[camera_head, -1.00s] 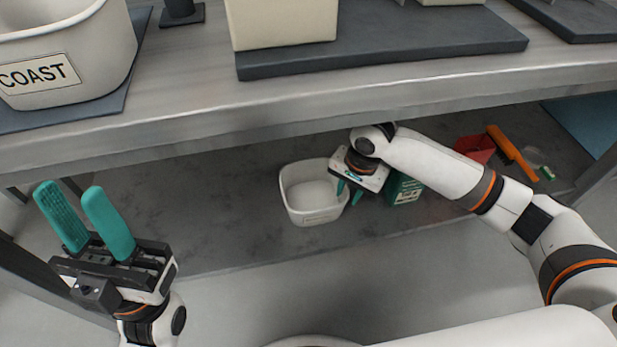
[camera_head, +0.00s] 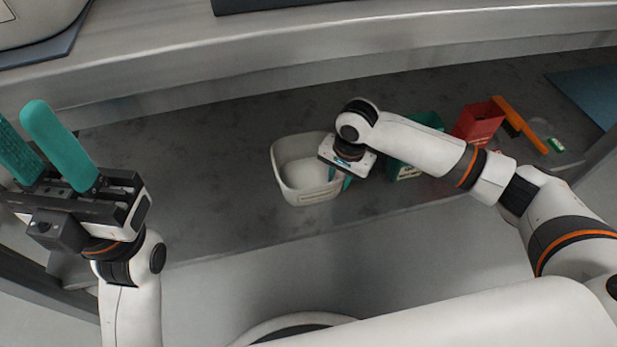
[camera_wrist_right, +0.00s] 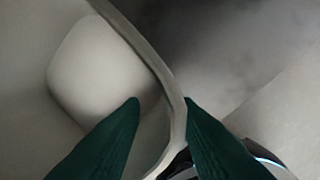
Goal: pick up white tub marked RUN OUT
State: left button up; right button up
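The white tub (camera_head: 284,176) stands on the lower shelf under the bench in the head view. A small label is on its front, too small to read. My right gripper (camera_head: 340,178) is at the tub's right side, fingers pointing down. In the right wrist view, the tub's wall and rim (camera_wrist_right: 146,50) run between the two green fingers of that gripper (camera_wrist_right: 162,101). One finger is inside the tub, with a gap to the wall; the other is outside, close to the wall. My left gripper (camera_head: 32,135) is open and empty at the left, fingers pointing up.
A green bin (camera_head: 428,120), a red bin (camera_head: 478,122) and an orange-handled tool (camera_head: 519,124) are on the shelf to the right. The bench edge (camera_head: 300,58) overhangs the shelf. The shelf left of the tub is clear.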

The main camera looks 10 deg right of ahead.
notch_tip(320, 180, down, 2)
jog(key=shift+w+f+b, duration=0.1)
jog(key=shift+f+b, duration=0.15)
jog(key=shift+b, duration=0.3)
jog(key=shift+a, duration=0.1)
grip_shut()
jog(key=shift+r, duration=0.15)
